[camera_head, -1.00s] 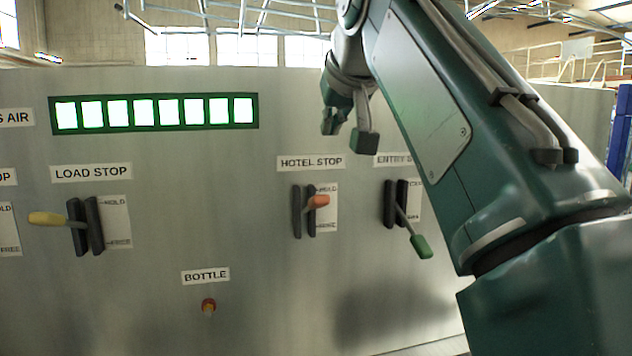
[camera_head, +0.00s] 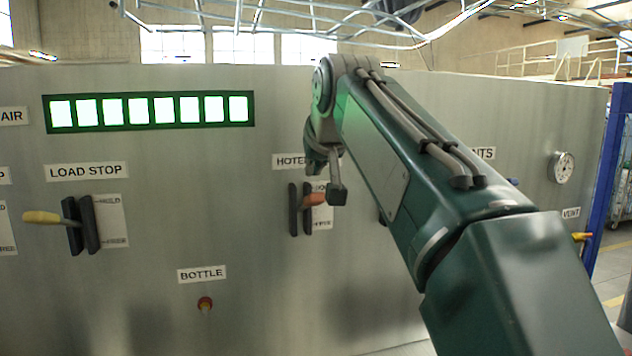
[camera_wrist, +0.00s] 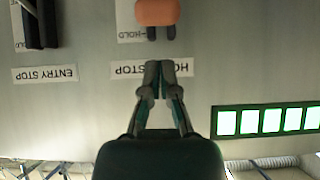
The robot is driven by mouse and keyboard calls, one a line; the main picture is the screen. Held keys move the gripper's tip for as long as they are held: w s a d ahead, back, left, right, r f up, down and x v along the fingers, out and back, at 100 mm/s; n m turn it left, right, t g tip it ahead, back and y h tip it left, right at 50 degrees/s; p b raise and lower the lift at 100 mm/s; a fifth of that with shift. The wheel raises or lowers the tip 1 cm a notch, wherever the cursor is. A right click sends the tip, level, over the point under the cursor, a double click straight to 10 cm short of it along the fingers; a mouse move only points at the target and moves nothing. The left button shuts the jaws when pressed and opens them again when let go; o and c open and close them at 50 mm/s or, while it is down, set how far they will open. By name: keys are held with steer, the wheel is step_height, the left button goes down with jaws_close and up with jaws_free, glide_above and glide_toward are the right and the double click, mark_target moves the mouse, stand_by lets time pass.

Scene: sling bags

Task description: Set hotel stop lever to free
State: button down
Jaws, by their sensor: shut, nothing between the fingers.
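The hotel stop lever has an orange handle (camera_head: 313,199) and sits between two dark guide plates (camera_head: 294,210) under the HOTEL STOP label, which is partly hidden by my arm. In the wrist view, upside down, the orange handle (camera_wrist: 156,12) is at the top edge, near the HOLD mark. My gripper (camera_head: 337,195) is close to the handle in the head view, overlapping its right end. In the wrist view my gripper (camera_wrist: 155,66) is shut and empty, its tips apart in the picture from the handle. I cannot tell whether it touches the lever.
The load stop lever has a yellow handle (camera_head: 42,217) at the left. A red BOTTLE button (camera_head: 205,303) is below. In the wrist view the entry stop guides (camera_wrist: 40,22) stand beside the hotel stop.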

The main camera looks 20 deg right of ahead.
mark_target(319, 199)
steer(key=shift+s+f, duration=0.25)
steer(key=shift+f, duration=0.35)
steer(key=shift+s+f, duration=0.25)
steer(key=shift+f, duration=0.3)
steer(key=shift+s+f, duration=0.1)
steer(key=shift+s+f+t, duration=0.15)
steer(key=shift+f+t, duration=0.1)
steer(key=shift+t, duration=0.05)
steer(key=shift+s+f, duration=0.1)
steer(key=shift+f, duration=0.1)
steer(key=shift+s+f+t, duration=0.3)
steer(key=shift+f+t, duration=0.2)
steer(key=shift+f, duration=0.05)
steer(key=shift+s+f+t, duration=0.3)
steer(key=shift+f+t, duration=0.2)
steer(key=shift+f, duration=0.05)
step_height(319, 199, down, 10)
steer(key=t, duration=0.5)
steer(key=shift+s, duration=0.2)
